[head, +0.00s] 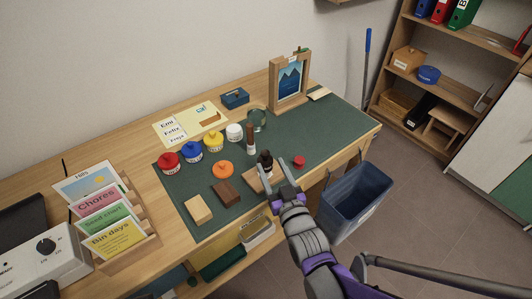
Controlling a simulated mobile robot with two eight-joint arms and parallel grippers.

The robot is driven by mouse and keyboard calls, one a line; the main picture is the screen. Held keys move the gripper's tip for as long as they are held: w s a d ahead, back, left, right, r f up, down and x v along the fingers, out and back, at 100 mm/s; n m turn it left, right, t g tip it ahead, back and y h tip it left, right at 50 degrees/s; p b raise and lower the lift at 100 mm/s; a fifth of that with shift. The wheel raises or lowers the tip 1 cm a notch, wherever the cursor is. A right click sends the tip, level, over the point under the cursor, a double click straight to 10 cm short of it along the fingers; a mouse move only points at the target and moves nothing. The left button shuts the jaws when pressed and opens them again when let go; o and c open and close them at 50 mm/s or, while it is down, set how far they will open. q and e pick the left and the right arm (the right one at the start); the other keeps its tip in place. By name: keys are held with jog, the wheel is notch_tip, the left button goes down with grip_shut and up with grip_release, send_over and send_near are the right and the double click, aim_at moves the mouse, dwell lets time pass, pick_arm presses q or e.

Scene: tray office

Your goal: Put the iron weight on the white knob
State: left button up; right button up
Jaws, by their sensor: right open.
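A small dark, upright piece (265,160), which looks like the iron weight, stands at or on a light wood block (253,181) on the green desk mat; its base is partly hidden. My right gripper (274,181) is open, its fingers just in front of this dark piece and over the block's right side. I cannot tell whether they touch. A white round item (234,132), which looks like the white knob, stands further back, right of the yellow one. My left gripper is not in view.
Red (169,162), blue (191,151) and yellow (213,142) pots stand left of the white one. An orange piece (222,170), a brown block (226,194) and a small red piece (299,162) lie nearby. The mat's right part is clear. A blue bin (354,202) stands beside the desk.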

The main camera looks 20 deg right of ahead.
jog(key=s+d+f+g, duration=0.1)
jog(key=s+f+g, duration=0.4)
jog(key=s, duration=0.6)
jog(key=s+f+g, duration=0.6)
jog(key=s+g, duration=0.2)
jog(key=s, duration=0.2)
jog(key=shift+s+d+h, duration=0.3)
jog(key=shift+s+d, duration=0.05)
